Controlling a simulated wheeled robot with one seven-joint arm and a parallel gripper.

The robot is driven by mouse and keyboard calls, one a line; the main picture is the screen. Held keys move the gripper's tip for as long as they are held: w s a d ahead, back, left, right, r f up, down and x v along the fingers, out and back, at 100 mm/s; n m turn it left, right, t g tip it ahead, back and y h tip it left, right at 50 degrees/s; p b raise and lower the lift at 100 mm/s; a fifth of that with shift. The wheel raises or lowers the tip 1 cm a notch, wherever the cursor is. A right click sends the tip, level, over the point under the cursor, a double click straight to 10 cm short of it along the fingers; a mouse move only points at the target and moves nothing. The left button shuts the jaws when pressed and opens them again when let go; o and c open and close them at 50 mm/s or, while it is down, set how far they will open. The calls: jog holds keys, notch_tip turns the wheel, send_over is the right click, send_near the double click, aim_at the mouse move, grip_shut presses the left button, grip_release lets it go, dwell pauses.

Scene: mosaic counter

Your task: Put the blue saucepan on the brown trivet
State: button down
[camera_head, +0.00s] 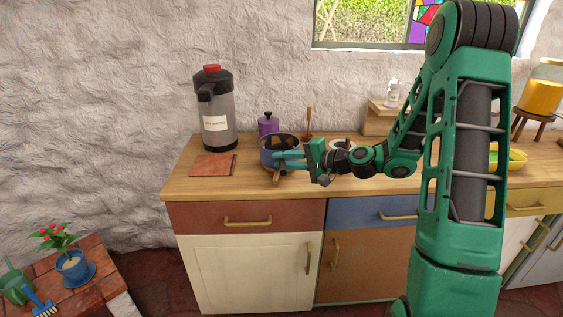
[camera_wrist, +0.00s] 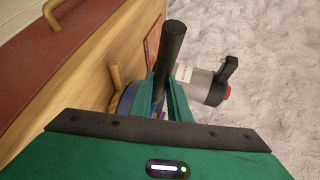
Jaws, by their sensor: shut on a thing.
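The blue saucepan (camera_head: 265,158) is at the counter's front, right of the brown trivet (camera_head: 213,165), a flat, bare square. My gripper (camera_head: 282,160) reaches in from the right and is shut on the saucepan's handle. In the wrist view, the dark handle (camera_wrist: 171,50) stands between my gripper's fingers (camera_wrist: 168,100). A slice of the blue pan (camera_wrist: 127,100) shows beside them, and part of the trivet (camera_wrist: 153,43) lies beyond. My fingers hide part of the pan in the head view. I cannot tell whether its base touches the counter.
A grey airpot with a red top (camera_head: 214,110) stands just behind the trivet. A purple canister (camera_head: 267,124) and a wooden-handled item (camera_head: 308,123) stand behind the pan. The wooden counter (camera_head: 180,183) is clear left and in front of the trivet.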

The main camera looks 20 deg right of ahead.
jog(key=c, duration=1.7)
grip_release()
jog(key=shift+o, duration=0.2)
jog(key=shift+d, duration=0.1)
jog(key=v, duration=1.2)
jog(key=s+a+f+n+g+h, duration=0.1)
jog(key=s+f+n+g+h, duration=0.5)
jog(key=s, duration=0.6)
jog(key=s+d+r+m+g+h, duration=0.1)
jog(key=s+d+r+g, duration=0.1)
jog(key=s, duration=0.8)
jog(key=s+d+r+m+g+h, duration=0.1)
jog(key=s+d+r+g+h, duration=0.1)
jog(key=s, duration=0.9)
jog(key=shift+d+g, duration=0.9)
jog(key=shift+r, duration=0.1)
